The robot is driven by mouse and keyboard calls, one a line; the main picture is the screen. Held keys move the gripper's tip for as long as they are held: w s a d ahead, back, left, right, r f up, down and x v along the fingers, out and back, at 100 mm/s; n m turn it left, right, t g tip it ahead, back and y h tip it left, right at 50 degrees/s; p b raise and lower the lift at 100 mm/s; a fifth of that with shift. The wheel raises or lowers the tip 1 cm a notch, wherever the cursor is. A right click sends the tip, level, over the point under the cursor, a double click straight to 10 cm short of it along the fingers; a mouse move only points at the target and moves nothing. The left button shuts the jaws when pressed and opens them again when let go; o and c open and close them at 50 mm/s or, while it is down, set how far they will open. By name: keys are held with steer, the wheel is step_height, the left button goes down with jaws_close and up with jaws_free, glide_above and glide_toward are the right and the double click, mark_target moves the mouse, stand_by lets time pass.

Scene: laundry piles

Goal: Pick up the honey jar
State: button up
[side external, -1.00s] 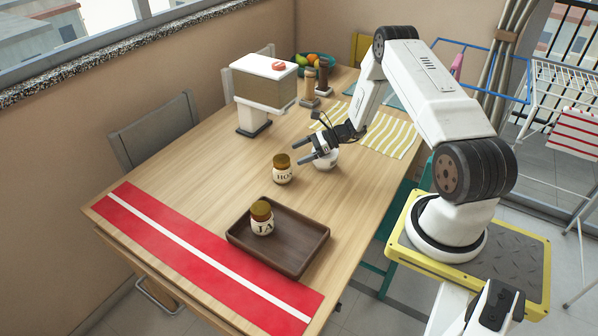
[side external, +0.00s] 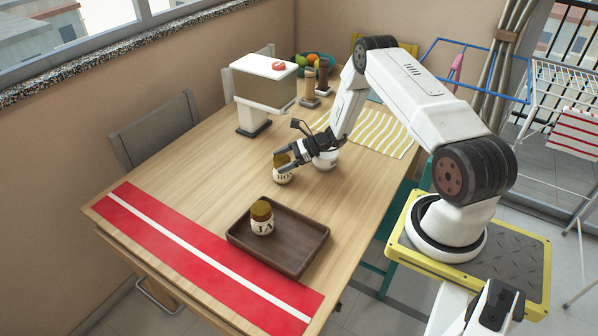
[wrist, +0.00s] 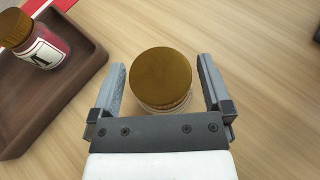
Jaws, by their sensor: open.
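The honey jar (side external: 283,176) stands upright on the wooden table, with a brown lid and a pale label reading "HO". In the wrist view its round lid (wrist: 160,80) lies between the two fingers of my gripper (wrist: 163,85), with a visible gap on each side. My gripper (side external: 282,162) is open around the jar in the side view too, and its fingers hide part of the lid and label.
A white bowl (side external: 325,160) stands close behind the honey jar, under my wrist. A red runner (side external: 170,245) with a white stripe lies at the front. A white-topped box (side external: 262,85) stands farther back.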

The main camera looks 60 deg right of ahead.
steer(key=shift+x, duration=0.8)
jaws_close()
steer(key=shift+r, duration=0.1)
